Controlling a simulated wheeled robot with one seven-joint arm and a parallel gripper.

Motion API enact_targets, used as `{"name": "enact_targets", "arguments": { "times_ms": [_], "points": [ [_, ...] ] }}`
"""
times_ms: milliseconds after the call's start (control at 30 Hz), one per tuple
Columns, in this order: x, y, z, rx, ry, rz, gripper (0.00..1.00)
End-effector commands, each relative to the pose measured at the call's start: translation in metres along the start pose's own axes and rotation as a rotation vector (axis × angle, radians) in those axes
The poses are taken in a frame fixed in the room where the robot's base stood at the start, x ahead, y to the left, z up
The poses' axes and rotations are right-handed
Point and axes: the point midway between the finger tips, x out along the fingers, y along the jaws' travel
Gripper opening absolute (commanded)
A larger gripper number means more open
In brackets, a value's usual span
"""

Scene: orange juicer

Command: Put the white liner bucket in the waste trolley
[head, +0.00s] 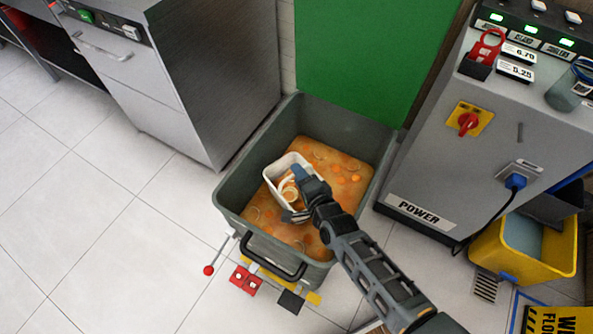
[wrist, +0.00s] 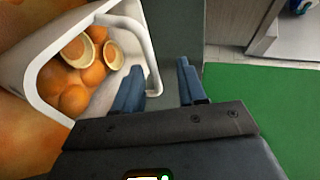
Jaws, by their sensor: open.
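The white liner bucket (head: 279,166) is inside the grey waste trolley (head: 232,207), over the orange pulpy contents. In the wrist view the bucket (wrist: 58,50) is tilted and holds oranges and halved peels (wrist: 80,75). Its white handle (wrist: 150,62) arches out toward my gripper. My gripper (wrist: 158,82) is open, with its blue fingers on either side of the handle's end or close to it; contact is not clear. In the head view my gripper (head: 298,178) reaches over the bucket and hides its right side. Whether the bucket rests on the contents is hard to tell.
A grey power cabinet (head: 430,165) stands right of the trolley and a steel unit (head: 190,80) stands left. A green panel (head: 360,50) is behind. A yellow mop bucket (head: 555,262) is at right. Tiled floor (head: 90,220) is clear at left.

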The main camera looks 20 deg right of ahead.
Motion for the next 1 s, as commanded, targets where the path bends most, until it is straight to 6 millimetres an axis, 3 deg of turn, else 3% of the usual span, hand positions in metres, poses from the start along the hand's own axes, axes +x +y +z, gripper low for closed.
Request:
{"name": "enact_targets", "arguments": {
  "times_ms": [200,333,1000],
  "points": [
    [-0.032,-0.001,0.001,0.0,-0.002,-0.002,0.41],
    [-0.043,-0.001,0.0,0.0,0.0,-0.003,0.41],
    [-0.048,-0.002,0.0,0.0,0.0,-0.004,0.41]
  ]
}}
